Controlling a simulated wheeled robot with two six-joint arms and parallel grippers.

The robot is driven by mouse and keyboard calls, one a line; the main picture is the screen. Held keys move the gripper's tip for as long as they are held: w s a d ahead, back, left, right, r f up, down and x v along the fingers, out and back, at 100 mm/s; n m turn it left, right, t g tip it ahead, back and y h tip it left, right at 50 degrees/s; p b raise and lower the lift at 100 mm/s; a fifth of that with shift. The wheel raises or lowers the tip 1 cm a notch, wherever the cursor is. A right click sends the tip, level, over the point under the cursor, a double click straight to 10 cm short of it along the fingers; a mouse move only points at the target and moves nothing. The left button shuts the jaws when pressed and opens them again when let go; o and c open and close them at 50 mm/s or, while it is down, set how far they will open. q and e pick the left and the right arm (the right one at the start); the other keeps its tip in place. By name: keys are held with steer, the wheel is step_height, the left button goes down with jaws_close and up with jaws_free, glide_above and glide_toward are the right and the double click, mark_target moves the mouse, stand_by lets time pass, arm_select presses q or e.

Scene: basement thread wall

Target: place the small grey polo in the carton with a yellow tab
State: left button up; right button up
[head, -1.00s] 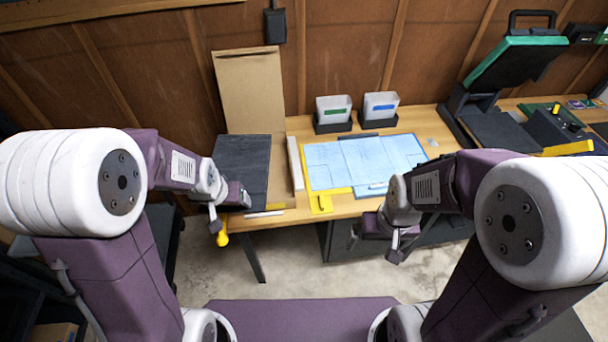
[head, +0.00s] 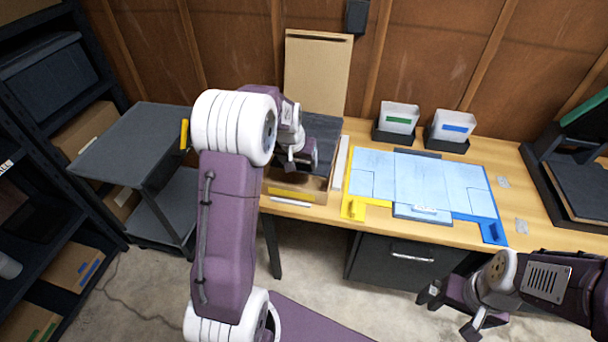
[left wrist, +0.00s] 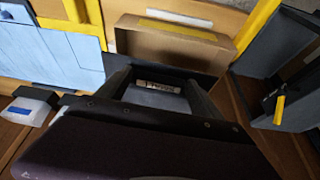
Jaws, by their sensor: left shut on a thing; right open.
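The open carton (head: 333,168) stands at the left end of the workbench, its tall brown lid (head: 318,75) upright behind it and a yellow tab (head: 292,192) on its front. My left gripper (head: 303,158) is over the carton. It is shut on the dark grey polo (head: 322,128), which lies flat across the carton opening; I cannot tell whether it touches the bottom. In the left wrist view a pale-labelled grey patch (left wrist: 155,88) shows between the fingers, with the carton's front wall (left wrist: 175,45) beyond. My right gripper (head: 450,312) is open and empty, in front of the bench.
A light blue garment (head: 420,180) lies on a folding board with a yellow tab (head: 353,208) and a blue tab (head: 493,232). Two white bins (head: 398,118) stand behind it. A grey cart (head: 145,140) and a dark shelf with boxes (head: 75,265) are at the left.

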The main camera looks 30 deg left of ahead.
arm_select(q)
steer(key=a+f, duration=0.1)
steer(key=a+f+b, duration=0.1)
steer(key=shift+w+f+n, duration=0.3)
steer(key=shift+w, duration=0.1)
steer(key=shift+a, duration=0.1)
steer(key=shift+a+f, duration=0.1)
steer(key=shift+f, duration=0.1)
step_height(320, 180, down, 5)
steer(key=shift+s+f, duration=0.1)
steer(key=shift+f, duration=0.4)
step_height(320, 180, down, 3)
steer(key=shift+f+b, duration=0.1)
steer(key=shift+b, duration=0.3)
steer(key=shift+f, duration=0.2)
steer(key=o, duration=2.1)
arm_select(e)
steer(key=f, duration=0.3)
steer(key=shift+d+f, duration=0.1)
steer(key=shift+d, duration=0.2)
